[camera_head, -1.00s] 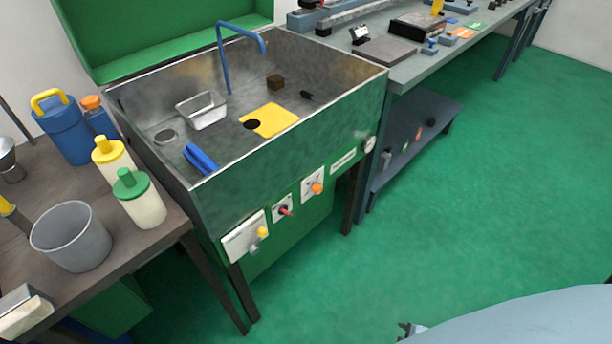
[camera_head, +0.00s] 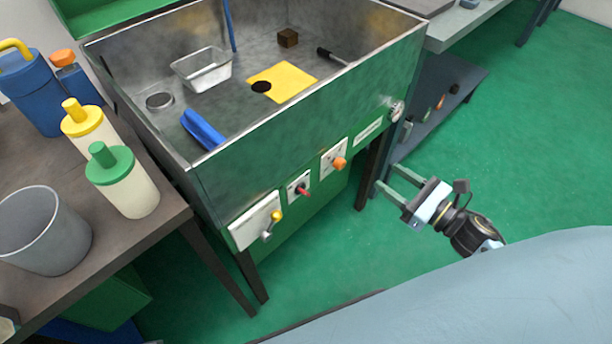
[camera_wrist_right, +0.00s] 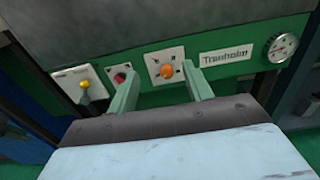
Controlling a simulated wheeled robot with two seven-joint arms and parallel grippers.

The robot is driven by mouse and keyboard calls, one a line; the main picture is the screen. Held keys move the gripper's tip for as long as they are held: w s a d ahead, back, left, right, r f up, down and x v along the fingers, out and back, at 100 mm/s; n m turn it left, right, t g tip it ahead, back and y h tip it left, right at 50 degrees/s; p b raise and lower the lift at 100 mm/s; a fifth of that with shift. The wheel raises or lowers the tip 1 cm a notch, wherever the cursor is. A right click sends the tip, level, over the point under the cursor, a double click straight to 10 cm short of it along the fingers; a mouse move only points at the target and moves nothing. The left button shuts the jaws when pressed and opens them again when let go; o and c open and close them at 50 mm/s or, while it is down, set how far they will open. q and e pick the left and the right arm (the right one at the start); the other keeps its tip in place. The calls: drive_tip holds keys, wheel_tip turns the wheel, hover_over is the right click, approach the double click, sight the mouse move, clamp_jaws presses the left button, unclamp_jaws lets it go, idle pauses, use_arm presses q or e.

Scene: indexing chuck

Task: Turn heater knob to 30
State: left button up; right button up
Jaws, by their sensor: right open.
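The green parts washer (camera_head: 290,150) has a row of controls on its front panel. An orange knob (camera_head: 339,163) sits on a square white plate; it also shows in the right wrist view (camera_wrist_right: 167,71). Left of it are a red knob (camera_head: 303,191) and a yellow-tipped lever (camera_head: 276,215). Which knob is the heater's, and its scale marks, are too small to read. My right gripper (camera_head: 385,180) is open and empty, to the right of the orange knob and apart from the panel. In the wrist view its fingers (camera_wrist_right: 155,90) lie either side of and below the orange knob. My left gripper is not in view.
A gauge (camera_wrist_right: 280,46) is at the panel's right end. The brown table (camera_head: 170,218) at left holds bottles and a grey bucket (camera_head: 45,232). A workbench with a lower shelf (camera_head: 440,105) stands right of the washer. The green floor in front is clear.

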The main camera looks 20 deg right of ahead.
wheel_tip(320, 180, down, 7)
drive_tip(key=b, duration=0.7)
approach(343, 167)
drive_tip(key=x, duration=0.4)
drive_tip(key=shift+r, duration=0.2)
drive_tip(key=x, duration=0.4)
drive_tip(key=shift+a+b, duration=0.1)
drive_tip(key=shift+b, duration=0.25)
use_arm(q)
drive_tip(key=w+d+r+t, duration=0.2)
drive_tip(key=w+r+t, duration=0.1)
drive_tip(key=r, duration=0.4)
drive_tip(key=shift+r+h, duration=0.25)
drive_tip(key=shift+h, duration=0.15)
use_arm(e)
drive_tip(key=shift+w+a, duration=0.2)
drive_tip(key=shift+w, duration=0.3)
drive_tip(key=shift+c, duration=0.2)
drive_tip(key=c, duration=0.9)
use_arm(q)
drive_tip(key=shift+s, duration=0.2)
